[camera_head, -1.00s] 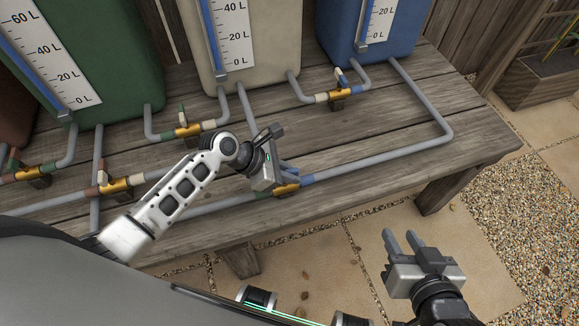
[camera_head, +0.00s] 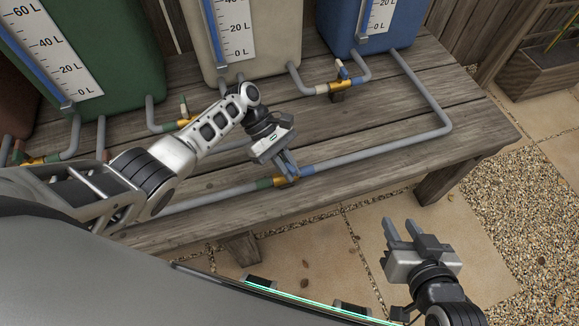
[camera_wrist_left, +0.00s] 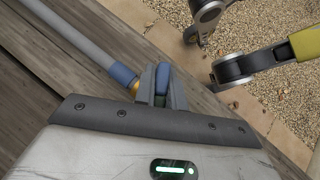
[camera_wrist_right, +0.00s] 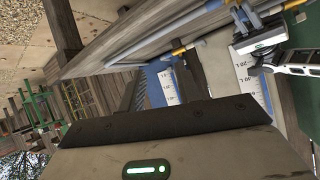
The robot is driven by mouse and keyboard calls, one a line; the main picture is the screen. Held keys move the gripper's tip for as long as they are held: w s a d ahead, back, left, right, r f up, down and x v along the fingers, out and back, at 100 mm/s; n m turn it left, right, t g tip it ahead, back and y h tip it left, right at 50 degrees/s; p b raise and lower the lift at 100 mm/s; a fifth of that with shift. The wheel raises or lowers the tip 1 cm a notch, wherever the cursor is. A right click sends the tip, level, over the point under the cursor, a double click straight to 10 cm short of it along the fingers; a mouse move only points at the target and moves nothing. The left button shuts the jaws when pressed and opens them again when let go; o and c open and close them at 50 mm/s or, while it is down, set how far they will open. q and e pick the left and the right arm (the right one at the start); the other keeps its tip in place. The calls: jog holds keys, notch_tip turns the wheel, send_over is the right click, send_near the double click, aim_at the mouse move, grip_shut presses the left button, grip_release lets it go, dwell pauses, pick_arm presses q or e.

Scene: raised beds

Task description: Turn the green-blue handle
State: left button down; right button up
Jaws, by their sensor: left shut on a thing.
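The green-blue handle (camera_wrist_left: 161,84) shows in the left wrist view between my left fingers, its blue end up and a green part below. It belongs to the brass valve (camera_head: 286,181) on the front pipe, which has a green collar (camera_head: 265,183) on one side and a blue collar (camera_head: 306,171) on the other. My left gripper (camera_head: 289,164) is shut on the handle. In the head view the fingers mostly hide the handle, so its exact angle is hard to tell there. My right gripper (camera_head: 403,230) is open and empty, in front of the table and clear of it.
Green (camera_head: 120,60), cream (camera_head: 272,45) and blue (camera_head: 400,25) tanks stand at the back of the wooden table (camera_head: 405,165). Other valves, such as the brass one (camera_head: 338,86) below the blue tank, sit on nearby pipes. Paving and gravel (camera_head: 500,225) are open at the right.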

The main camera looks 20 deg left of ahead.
pick_arm(q)
jog(key=m+g+y+b, duration=0.1)
jog(key=m, duration=0.1)
jog(key=shift+s+f+m+g, duration=0.1)
jog(key=shift+f+m+g, duration=0.05)
jog(key=shift+m+g, duration=0.2)
jog(key=shift+s+a+m+g+y+b, duration=0.1)
jog(key=shift+m+g+y+b, duration=0.3)
jog(key=shift+m, duration=0.15)
jog(key=shift+m+g+y, duration=0.25)
jog(key=shift+m+y, duration=0.15)
jog(key=shift+m, duration=0.2)
pick_arm(e)
jog(key=shift+a+f, duration=0.1)
jog(key=shift+f, duration=0.25)
pick_arm(q)
jog(key=shift+a+b, duration=0.1)
jog(key=shift+b, duration=0.2)
jog(key=shift+s, duration=0.1)
jog(key=c, duration=1.5)
grip_release()
jog(key=shift+o, duration=0.2)
pick_arm(e)
jog(key=shift+f, duration=0.1)
